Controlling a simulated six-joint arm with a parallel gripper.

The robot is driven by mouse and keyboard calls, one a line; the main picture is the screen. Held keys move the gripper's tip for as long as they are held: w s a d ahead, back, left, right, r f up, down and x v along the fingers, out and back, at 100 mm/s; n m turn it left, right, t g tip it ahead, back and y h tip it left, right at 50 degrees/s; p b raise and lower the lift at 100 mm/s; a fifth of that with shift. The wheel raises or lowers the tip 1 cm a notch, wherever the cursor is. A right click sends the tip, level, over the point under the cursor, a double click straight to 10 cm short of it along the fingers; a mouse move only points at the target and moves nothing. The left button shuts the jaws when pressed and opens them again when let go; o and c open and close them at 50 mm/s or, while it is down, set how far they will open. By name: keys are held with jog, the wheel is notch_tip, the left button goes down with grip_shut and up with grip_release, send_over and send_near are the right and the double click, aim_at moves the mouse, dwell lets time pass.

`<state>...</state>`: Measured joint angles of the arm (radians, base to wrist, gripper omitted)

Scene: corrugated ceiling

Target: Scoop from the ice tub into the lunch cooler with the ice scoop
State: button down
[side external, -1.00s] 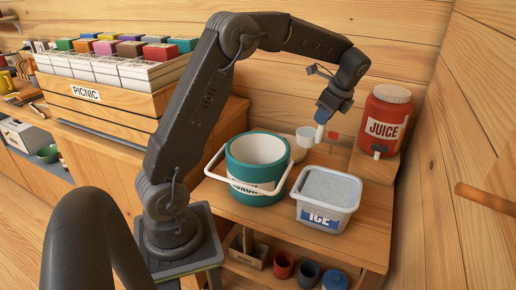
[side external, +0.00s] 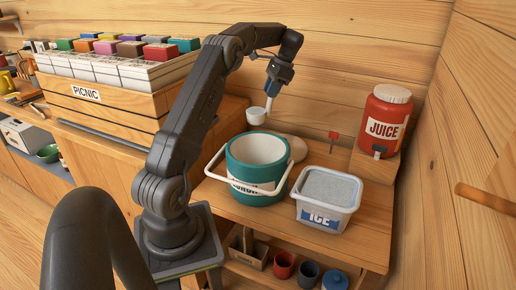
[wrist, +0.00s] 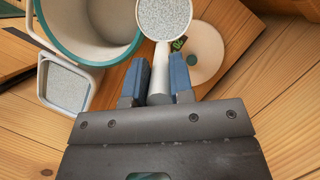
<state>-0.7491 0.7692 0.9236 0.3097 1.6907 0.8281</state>
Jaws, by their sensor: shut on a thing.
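My gripper (side external: 269,97) is shut on the handle of the white ice scoop (side external: 256,115), also seen between the blue fingers (wrist: 160,75) in the wrist view. The scoop's round cup (wrist: 164,18) is filled with grey speckled ice and looks level. It is raised, above and behind the teal lunch cooler (side external: 250,182), and overlaps the cooler's rim (wrist: 140,38) in the wrist view. The cooler's visible inside is white and bare. The white ice tub (side external: 325,217), full of ice, stands right of the cooler; its rim (wrist: 98,80) shows in the wrist view.
The cooler's white handle (side external: 213,165) sticks out at its side. A pale round disc (wrist: 208,50) lies behind the cooler. A picnic crate (side external: 105,107) is at the left.

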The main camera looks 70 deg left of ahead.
jog(key=shift+s+a, duration=0.15)
jog(key=shift+a, duration=0.05)
jog(key=shift+d+r, duration=0.1)
jog(key=shift+d, duration=0.25)
jog(key=shift+s+d, duration=0.1)
jog(key=shift+s+d+n+y, duration=0.1)
jog(key=shift+d+n+y, duration=0.2)
jog(key=shift+d+y, duration=0.15)
jog(key=shift+s+d+r+t, duration=0.1)
jog(key=shift+d+t, duration=0.2)
jog(key=shift+d, duration=0.05)
jog(key=shift+s+d+y, duration=0.15)
jog(key=shift+d+y, duration=0.4)
jog(key=shift+d, duration=0.05)
jog(key=shift+s+d+r, duration=0.1)
jog(key=shift+d, duration=0.2)
